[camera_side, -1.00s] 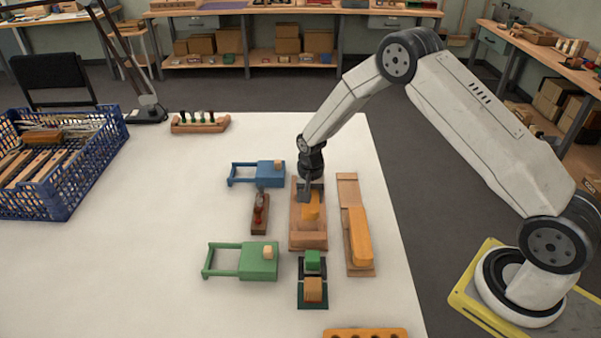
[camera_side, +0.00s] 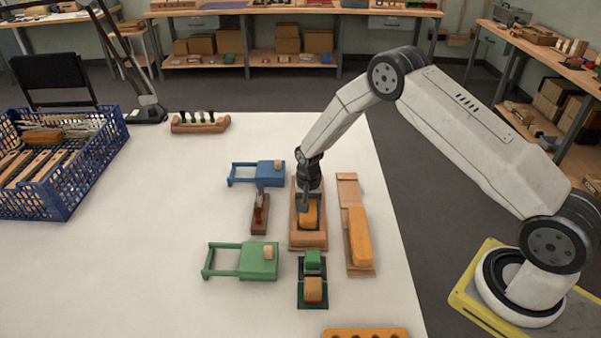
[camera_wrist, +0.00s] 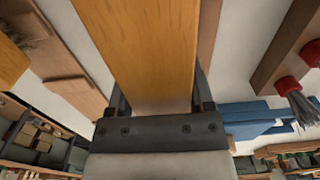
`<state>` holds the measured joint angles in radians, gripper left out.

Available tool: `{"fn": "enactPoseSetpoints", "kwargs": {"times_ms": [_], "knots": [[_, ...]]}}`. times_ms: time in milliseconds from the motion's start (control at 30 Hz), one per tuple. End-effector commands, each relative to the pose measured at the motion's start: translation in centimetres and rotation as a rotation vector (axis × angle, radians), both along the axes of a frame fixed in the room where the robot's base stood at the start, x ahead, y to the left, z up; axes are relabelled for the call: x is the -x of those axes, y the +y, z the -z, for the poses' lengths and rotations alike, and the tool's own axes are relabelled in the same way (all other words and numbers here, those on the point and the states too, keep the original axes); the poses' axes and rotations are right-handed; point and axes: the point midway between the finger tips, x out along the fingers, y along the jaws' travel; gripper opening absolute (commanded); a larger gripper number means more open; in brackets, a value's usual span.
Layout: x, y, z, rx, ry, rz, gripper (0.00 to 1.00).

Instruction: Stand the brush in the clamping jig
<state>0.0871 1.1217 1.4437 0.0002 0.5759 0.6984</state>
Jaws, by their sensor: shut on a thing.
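My gripper (camera_side: 306,203) points down over a wooden tray-like frame (camera_side: 308,242) in the middle of the table. It is shut on an orange wooden block, which I take for the brush (camera_side: 309,217). In the wrist view the block (camera_wrist: 145,50) fills the top middle, between my fingers (camera_wrist: 160,103). The block's lower end is within the frame's outline; I cannot tell whether it touches the frame's floor. Its bristles, if any, are hidden. I cannot tell for sure which fixture is the clamping jig.
A board with a long orange block (camera_side: 359,238) lies close on the right. A dark wooden piece with red parts (camera_side: 260,213), a blue fixture (camera_side: 258,172) and a green fixture (camera_side: 258,262) stand left. A dark green stand (camera_side: 312,292) is in front.

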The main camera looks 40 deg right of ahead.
Motion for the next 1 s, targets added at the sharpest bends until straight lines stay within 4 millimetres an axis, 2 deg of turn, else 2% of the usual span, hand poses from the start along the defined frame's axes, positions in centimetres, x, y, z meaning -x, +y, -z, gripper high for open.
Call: {"fn": "enactPoseSetpoints", "kwargs": {"times_ms": [200, 233, 300, 667, 867, 1000], "knots": [[0.0, 0.0, 0.3, 0.0, 0.0, 0.0, 0.0], [0.0, 0.0, 0.3, 0.0, 0.0, 0.0, 0.77], [0.0, 0.0, 0.3, 0.0, 0.0, 0.0, 0.99], [0.0, 0.0, 0.1, 0.0, 0.0, 0.0, 1.0], [-0.1, 0.0, -1.0, 0.0, -0.001, 0.0, 1.0], [-0.1, 0.0, -2.4, 0.001, -0.002, 0.0, 1.0]]}}
